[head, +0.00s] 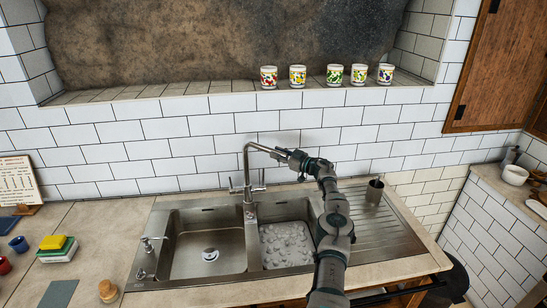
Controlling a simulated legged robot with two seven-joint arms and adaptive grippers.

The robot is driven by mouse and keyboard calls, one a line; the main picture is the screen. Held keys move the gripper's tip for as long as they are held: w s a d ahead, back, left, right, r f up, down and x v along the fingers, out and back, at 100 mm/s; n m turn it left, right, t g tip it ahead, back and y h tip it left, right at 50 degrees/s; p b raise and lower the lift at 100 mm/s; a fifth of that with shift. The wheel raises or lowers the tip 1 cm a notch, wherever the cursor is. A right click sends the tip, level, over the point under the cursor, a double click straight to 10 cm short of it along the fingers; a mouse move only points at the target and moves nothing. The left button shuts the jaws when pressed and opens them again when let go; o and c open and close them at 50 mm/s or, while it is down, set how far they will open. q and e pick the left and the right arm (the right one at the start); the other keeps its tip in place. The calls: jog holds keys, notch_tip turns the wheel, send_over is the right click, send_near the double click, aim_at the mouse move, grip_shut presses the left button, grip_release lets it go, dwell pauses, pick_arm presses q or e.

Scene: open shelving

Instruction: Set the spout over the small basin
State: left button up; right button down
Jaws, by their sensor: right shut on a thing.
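The metal faucet stands behind the divider of a steel double sink, and its spout (264,149) bends to the right from the top of the upright pipe. My right gripper (293,158) is shut on the outer end of the spout, hiding its tip. The small basin (285,244) is the right one, with a bumpy, pale surface inside; my right arm covers its right edge. The spout points toward the right basin's side. The larger left basin (192,262) has a round drain and looks empty. My left gripper is not in view.
A metal cup (374,191) stands on the ribbed drainboard at right. Several patterned glasses line the wall ledge (221,104). A yellow and green sponge stack (59,246), small cups and a cork-like stopper (108,290) sit on the left counter. Above the left basin is clear.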

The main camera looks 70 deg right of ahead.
jog(key=shift+w+a+f, duration=0.1)
jog(key=shift+f, duration=0.05)
jog(key=c, duration=0.9)
grip_release()
jog(key=shift+w, duration=0.1)
jog(key=shift+w+f, duration=0.1)
jog(key=shift+w, duration=0.05)
